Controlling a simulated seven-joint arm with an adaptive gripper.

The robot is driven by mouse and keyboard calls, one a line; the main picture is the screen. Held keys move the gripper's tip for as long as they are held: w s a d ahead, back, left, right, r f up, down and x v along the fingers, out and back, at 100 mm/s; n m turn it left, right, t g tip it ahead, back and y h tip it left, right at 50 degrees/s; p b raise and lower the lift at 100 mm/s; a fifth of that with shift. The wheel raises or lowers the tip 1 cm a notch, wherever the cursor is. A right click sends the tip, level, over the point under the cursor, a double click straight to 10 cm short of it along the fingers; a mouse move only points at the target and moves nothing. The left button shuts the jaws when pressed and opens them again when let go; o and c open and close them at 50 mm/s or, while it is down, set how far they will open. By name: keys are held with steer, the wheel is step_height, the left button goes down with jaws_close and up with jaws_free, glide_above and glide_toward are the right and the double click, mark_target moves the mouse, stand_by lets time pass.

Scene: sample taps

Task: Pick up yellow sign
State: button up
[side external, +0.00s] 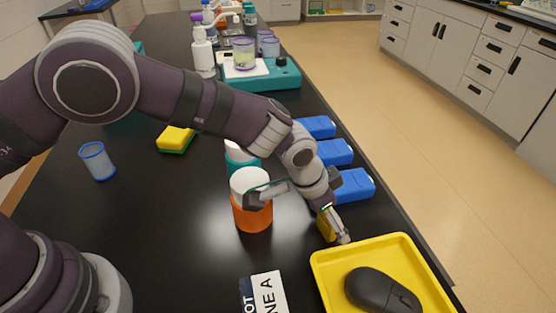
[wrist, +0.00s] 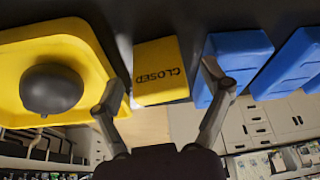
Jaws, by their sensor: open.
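The yellow sign (wrist: 160,65) is a block with the dark word "CLOSED", which looks upside down in the wrist view. In the side external view the sign (side external: 325,228) stands near the table's right edge, partly hidden by my gripper (side external: 334,218). My gripper (wrist: 162,82) is open. In the wrist view one finger is on each side of the sign, with the right finger near a blue block; I cannot tell whether either finger touches the sign.
A yellow tray (side external: 322,266) with a dark computer mouse (side external: 381,292) is close in front. Several blue blocks (side external: 353,185) line the right edge behind the sign. A white-lidded orange jar (side external: 252,218) stands to the left. A white-and-navy sign (side external: 266,294) lies nearer the camera.

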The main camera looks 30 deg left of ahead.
steer(key=c, duration=1)
steer(key=shift+r, duration=0.1)
steer(key=shift+c, duration=0.2)
